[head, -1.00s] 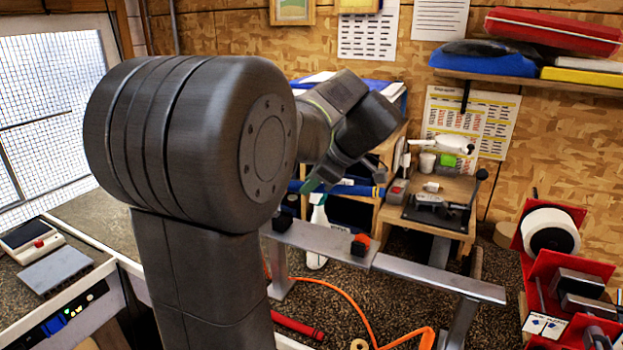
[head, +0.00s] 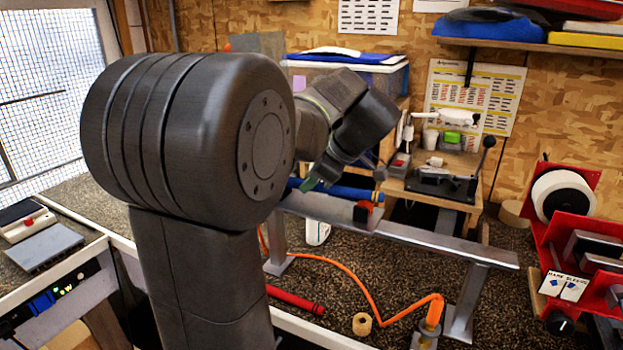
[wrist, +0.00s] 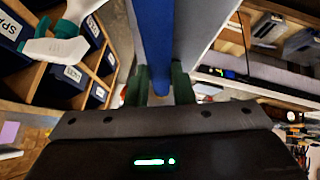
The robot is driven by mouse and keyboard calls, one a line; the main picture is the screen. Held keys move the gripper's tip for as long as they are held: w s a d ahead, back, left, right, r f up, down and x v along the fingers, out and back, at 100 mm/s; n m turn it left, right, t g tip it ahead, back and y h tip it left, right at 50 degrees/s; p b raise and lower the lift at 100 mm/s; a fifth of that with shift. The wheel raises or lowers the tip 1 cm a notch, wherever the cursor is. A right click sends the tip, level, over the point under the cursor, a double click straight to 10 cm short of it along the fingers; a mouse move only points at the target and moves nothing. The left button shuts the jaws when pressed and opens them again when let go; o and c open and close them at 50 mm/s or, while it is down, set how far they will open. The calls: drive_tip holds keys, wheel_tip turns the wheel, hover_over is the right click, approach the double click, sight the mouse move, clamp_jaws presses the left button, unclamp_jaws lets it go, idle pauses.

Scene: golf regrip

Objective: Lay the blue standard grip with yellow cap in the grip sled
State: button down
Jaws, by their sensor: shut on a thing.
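My gripper (head: 314,182) is shut on the blue grip (wrist: 155,40), which extends away between its green fingers in the wrist view. The blue grip also shows in the head view (head: 350,192), roughly level and close above a grey metal rail. A small pale tan spot shows at its near end between the fingers; I cannot make out the yellow cap clearly. The grey rail (head: 430,238) carries a red-and-black block (head: 366,214) near the grip's right end. This may be the grip sled, but I cannot tell for sure. My arm hides the rail's left part.
A clamp (head: 440,184) stands on a wooden stand behind the rail. A red rack (head: 575,250) is at right. An orange hose (head: 370,305), a red tube (head: 295,299) and a tape roll (head: 362,324) lie in front of the rail. Labelled bins (wrist: 72,75) show in the wrist view.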

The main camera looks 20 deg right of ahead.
drive_tip(key=shift+s+a+f, duration=0.1)
drive_tip(key=shift+f, duration=0.15)
drive_tip(key=c, duration=1.2)
unclamp_jaws()
drive_tip(key=shift+o, duration=0.2)
drive_tip(key=shift+r, duration=0.1)
drive_tip(key=v, duration=1.3)
drive_tip(key=shift+r+b, duration=0.25)
drive_tip(key=shift+b, duration=0.2)
drive_tip(key=shift+s, duration=0.1)
